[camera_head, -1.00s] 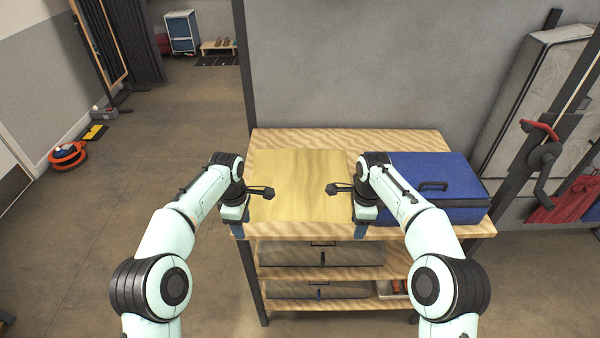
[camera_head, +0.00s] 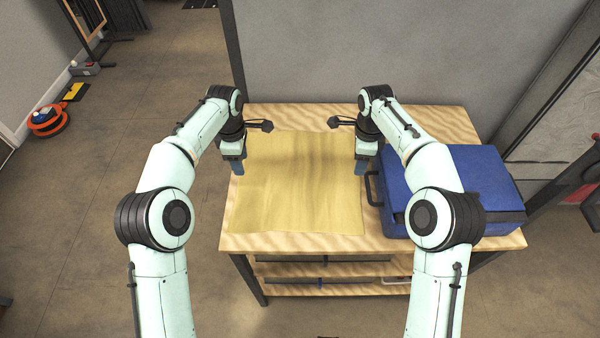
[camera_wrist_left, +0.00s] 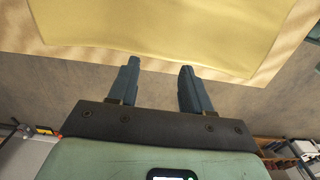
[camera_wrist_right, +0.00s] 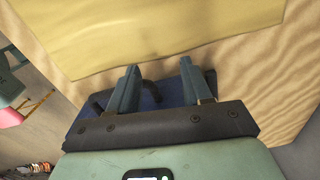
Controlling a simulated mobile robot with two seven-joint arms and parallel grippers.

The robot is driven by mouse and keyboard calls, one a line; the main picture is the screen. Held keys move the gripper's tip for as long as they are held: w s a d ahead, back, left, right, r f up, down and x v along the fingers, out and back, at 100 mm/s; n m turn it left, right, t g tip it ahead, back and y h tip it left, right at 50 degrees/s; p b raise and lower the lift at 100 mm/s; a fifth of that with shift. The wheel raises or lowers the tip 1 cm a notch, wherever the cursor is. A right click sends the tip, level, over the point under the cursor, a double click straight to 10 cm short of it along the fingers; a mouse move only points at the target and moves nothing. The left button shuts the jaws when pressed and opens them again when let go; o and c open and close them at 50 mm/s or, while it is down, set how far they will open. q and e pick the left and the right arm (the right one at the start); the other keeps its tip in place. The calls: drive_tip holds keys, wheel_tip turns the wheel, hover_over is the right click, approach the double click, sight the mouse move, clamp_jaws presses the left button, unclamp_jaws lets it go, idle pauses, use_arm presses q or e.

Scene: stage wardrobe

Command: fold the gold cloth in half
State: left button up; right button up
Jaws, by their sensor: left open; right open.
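The gold cloth (camera_head: 300,195) lies spread out, almost flat with slight ripples, on the wooden table (camera_head: 290,244). My left gripper (camera_head: 237,170) is open and empty beside the cloth's left edge, towards the far half. My right gripper (camera_head: 361,170) is open and empty beside its right edge, at about the same depth. In the left wrist view, a cloth edge (camera_wrist_left: 160,30) runs just ahead of the open fingers. In the right wrist view, the cloth (camera_wrist_right: 130,35) also lies just ahead of the fingers. Height above the table is unclear.
A blue case (camera_head: 480,180) with a dark handle stands on the table right of the cloth, close to its edge and partly behind my right arm. A grey wall panel (camera_head: 380,50) rises behind the table. Bare table shows in front of and behind the cloth.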

sight(244, 178)
use_arm(q)
drive_tip(key=shift+w+f, duration=0.1)
drive_tip(key=shift+f, duration=2.7)
use_arm(e)
drive_tip(key=shift+w+f, duration=0.1)
drive_tip(key=shift+f, duration=2.7)
use_arm(q)
drive_tip(key=shift+f, duration=0.15)
use_arm(e)
drive_tip(key=shift+f, duration=0.15)
use_arm(q)
clamp_jaws()
use_arm(e)
clamp_jaws()
